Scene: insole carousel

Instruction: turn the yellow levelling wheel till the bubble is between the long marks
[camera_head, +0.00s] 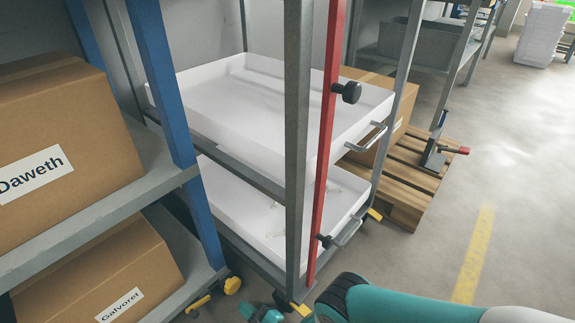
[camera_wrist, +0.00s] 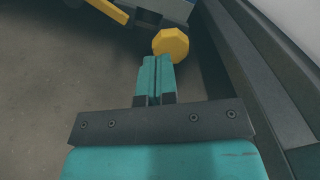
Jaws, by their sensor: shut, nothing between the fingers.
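The yellow levelling wheel (camera_head: 232,285) is a faceted knob low at the foot of the blue shelf post. It also shows in the wrist view (camera_wrist: 170,43), just beyond my fingertips. My gripper (camera_wrist: 156,60) is shut with its teal fingers together and nothing between them. The fingertips point at the wheel's near lower edge; I cannot tell whether they touch it. In the head view part of my gripper (camera_head: 264,314) shows at the bottom edge, to the right of the wheel. No bubble or long marks can be made out in either view.
A yellow lever (camera_wrist: 108,10) lies left of the wheel. A grey frame (camera_wrist: 245,75) runs close on the right. The rack with white trays (camera_head: 250,100) and a red bar (camera_head: 326,150) stands right of the shelf with cardboard boxes (camera_head: 60,150).

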